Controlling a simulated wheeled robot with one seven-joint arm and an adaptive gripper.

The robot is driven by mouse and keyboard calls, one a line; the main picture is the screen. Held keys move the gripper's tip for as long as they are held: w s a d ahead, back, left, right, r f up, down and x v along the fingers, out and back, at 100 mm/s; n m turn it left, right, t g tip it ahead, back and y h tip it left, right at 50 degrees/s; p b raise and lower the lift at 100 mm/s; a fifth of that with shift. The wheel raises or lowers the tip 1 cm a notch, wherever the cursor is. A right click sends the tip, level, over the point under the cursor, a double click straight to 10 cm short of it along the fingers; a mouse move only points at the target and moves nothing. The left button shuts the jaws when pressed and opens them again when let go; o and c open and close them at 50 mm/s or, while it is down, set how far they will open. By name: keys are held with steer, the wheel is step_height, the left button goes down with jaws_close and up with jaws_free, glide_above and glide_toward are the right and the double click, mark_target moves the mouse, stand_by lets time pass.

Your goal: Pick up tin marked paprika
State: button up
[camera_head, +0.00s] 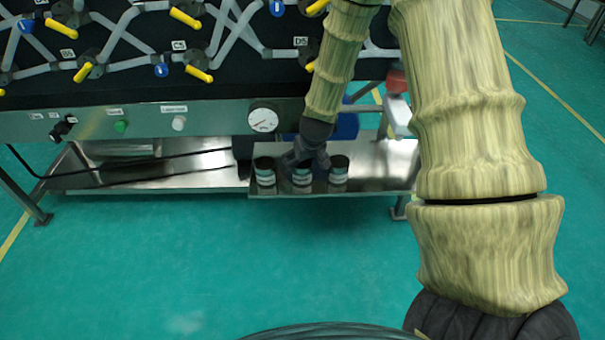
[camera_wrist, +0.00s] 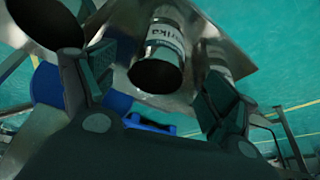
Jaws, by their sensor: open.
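Three tins with dark tops and pale labels stand upright in a row on a metal shelf. In the wrist view, the paprika tin (camera_wrist: 168,48) shows a label whose visible part reads "rika". It stands between the two spread fingers of my gripper (camera_wrist: 157,72), with a gap on each side. In the head view, my gripper (camera_head: 305,155) is at the top of the middle tin (camera_head: 302,186) and hides part of it. The left tin (camera_head: 265,177) and the right tin (camera_head: 338,176) stand close beside it; their labels are too small to read.
The metal shelf (camera_head: 380,180) has bare room right of the tins. A panel with a round gauge (camera_head: 263,119) and knobs stands behind and above. A dark round top (camera_wrist: 45,20) sits close to the left finger in the wrist view. Green floor lies in front.

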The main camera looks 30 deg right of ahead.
steer(key=x, duration=0.2)
steer(key=b+x, duration=0.1)
steer(key=x, duration=0.1)
steer(key=b+x, duration=0.1)
steer(key=x, duration=0.2)
steer(key=shift+w+d, duration=0.2)
steer(key=shift+w, duration=0.15)
steer(key=shift+r, duration=0.1)
steer(key=c, duration=1.1)
